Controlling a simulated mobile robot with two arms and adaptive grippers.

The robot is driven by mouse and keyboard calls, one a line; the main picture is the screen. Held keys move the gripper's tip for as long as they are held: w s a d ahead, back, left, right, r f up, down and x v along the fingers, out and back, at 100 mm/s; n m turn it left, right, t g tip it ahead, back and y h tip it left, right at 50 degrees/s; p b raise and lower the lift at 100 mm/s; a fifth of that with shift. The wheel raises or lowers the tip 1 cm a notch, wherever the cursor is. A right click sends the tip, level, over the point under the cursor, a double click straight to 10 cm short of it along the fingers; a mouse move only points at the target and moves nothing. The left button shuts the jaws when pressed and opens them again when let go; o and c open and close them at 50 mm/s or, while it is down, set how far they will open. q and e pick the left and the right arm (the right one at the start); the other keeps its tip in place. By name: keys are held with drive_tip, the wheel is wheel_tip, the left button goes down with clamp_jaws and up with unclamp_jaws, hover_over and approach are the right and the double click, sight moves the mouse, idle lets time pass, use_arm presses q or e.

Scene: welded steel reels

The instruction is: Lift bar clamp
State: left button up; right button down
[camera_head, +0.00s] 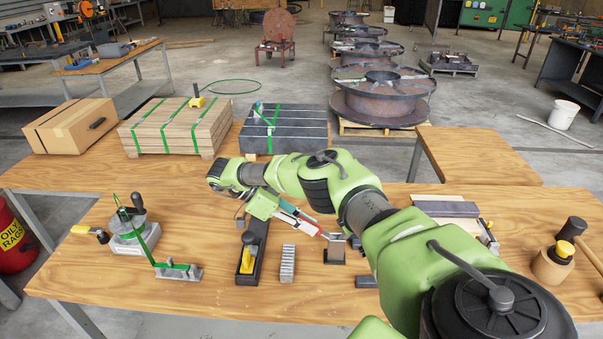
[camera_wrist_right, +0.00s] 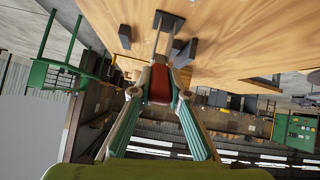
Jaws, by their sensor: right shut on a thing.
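The bar clamp has a red handle and a thin metal bar. In the head view its red part (camera_head: 305,224) shows just right of my right gripper (camera_head: 292,214), above the worktable. In the right wrist view the red handle (camera_wrist_right: 159,84) sits between the two teal fingers of the right gripper (camera_wrist_right: 158,88), which is shut on it. The bar runs away from the gripper to dark pieces at the table. I cannot tell whether the clamp is clear of the tabletop. My left gripper is not in view.
A strapping tool (camera_head: 130,232) is at left, a mallet (camera_head: 570,230) at right. Strapped stacks are behind.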

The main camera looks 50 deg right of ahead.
drive_tip(key=shift+w+a+f+g, duration=0.15)
drive_tip(key=shift+f+g, duration=0.05)
drive_tip(key=shift+g, duration=0.1)
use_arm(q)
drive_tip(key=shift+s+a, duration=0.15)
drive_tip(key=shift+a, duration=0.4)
use_arm(e)
drive_tip(key=shift+f+h, duration=0.1)
drive_tip(key=shift+h, duration=0.2)
drive_tip(key=c, duration=1.9)
unclamp_jaws()
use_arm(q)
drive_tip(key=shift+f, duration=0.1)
use_arm(e)
drive_tip(key=shift+w, duration=0.1)
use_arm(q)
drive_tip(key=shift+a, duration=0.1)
use_arm(e)
drive_tip(key=shift+r, duration=0.85)
wheel_tip(320, 180, up, 8)
drive_tip(key=shift+r, duration=0.1)
